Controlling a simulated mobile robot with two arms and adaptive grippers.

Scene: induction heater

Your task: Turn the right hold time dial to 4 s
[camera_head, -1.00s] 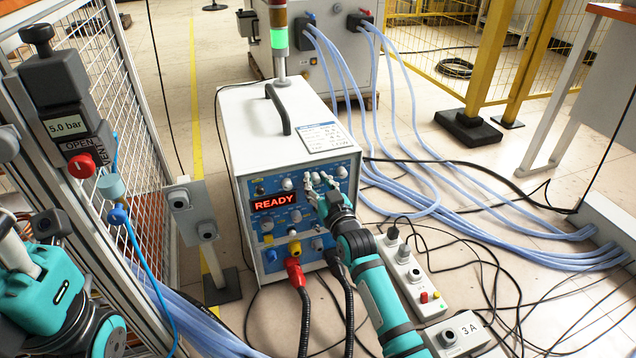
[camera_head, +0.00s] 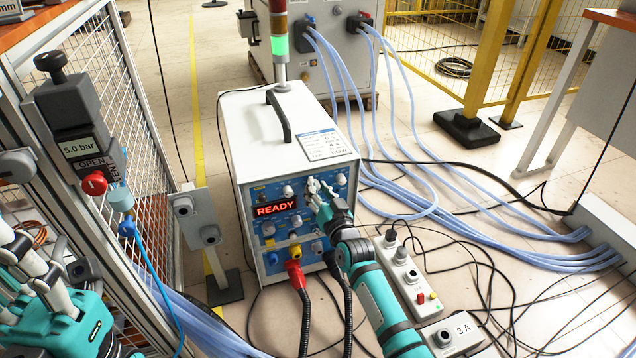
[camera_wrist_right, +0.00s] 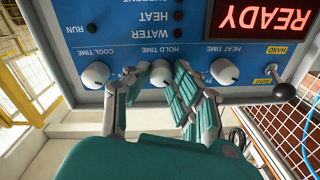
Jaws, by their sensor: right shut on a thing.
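The white hold time dial (camera_wrist_right: 160,74) sits in the middle of the row of three dials in the wrist view, which shows the panel upside down. My right gripper (camera_wrist_right: 162,76) is shut on it, one finger on each side. In the head view, my right gripper (camera_head: 316,190) is at the upper right of the blue panel (camera_head: 262,232) and covers the hold time dial there. The dial's pointer setting cannot be read. My left gripper (camera_head: 45,275) is at the lower left, partly cut off, its jaw opening unclear.
The cool time dial (camera_wrist_right: 95,75) and heat time dial (camera_wrist_right: 224,71) flank the held dial closely. A toggle lever (camera_wrist_right: 284,91) is beyond the heat time dial. The READY display (camera_head: 276,207) glows red. Cables and a power strip (camera_head: 405,270) lie on the floor.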

